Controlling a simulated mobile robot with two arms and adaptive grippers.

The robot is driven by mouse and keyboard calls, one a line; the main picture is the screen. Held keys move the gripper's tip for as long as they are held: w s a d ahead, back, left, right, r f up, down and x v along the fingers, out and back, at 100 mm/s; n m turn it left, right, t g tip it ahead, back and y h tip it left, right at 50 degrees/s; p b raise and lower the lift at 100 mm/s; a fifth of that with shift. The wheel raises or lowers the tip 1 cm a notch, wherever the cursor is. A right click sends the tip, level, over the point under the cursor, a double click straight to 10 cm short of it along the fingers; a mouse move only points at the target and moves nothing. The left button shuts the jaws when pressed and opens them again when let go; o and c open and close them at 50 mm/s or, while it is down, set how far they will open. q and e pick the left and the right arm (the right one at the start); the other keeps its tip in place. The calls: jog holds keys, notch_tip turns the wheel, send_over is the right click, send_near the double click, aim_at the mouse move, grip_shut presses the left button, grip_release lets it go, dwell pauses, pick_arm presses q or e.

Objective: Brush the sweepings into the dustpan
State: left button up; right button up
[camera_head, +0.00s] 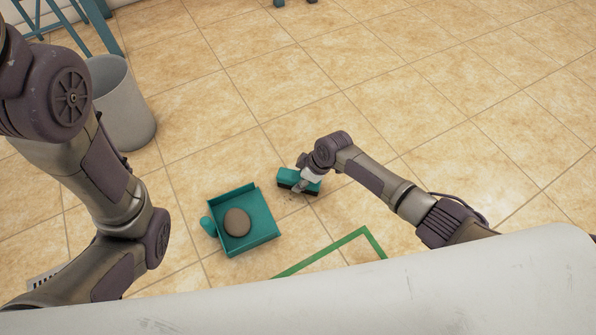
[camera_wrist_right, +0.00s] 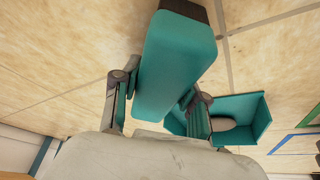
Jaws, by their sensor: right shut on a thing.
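A teal brush with dark bristles (camera_head: 287,177) is on or just above the floor, right of and a little beyond the dustpan. My right gripper (camera_head: 300,186) is shut on the brush. The right wrist view shows the brush block (camera_wrist_right: 178,65) between the two fingers, with the dustpan (camera_wrist_right: 255,115) beyond. A few faint dark specks may lie below the brush; I cannot make out sweepings clearly. My left gripper is not in view.
A grey bin (camera_head: 122,105) stands at the left, near a blue metal frame (camera_head: 105,25). A green outline (camera_head: 345,240) marks the floor right of the dustpan. A pale surface (camera_head: 400,295) fills the front edge. The floor behind the brush is clear.

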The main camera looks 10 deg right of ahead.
jog(key=shift+s+d+p, duration=0.25)
jog(key=shift+s+p, duration=0.1)
jog(key=shift+s, duration=0.2)
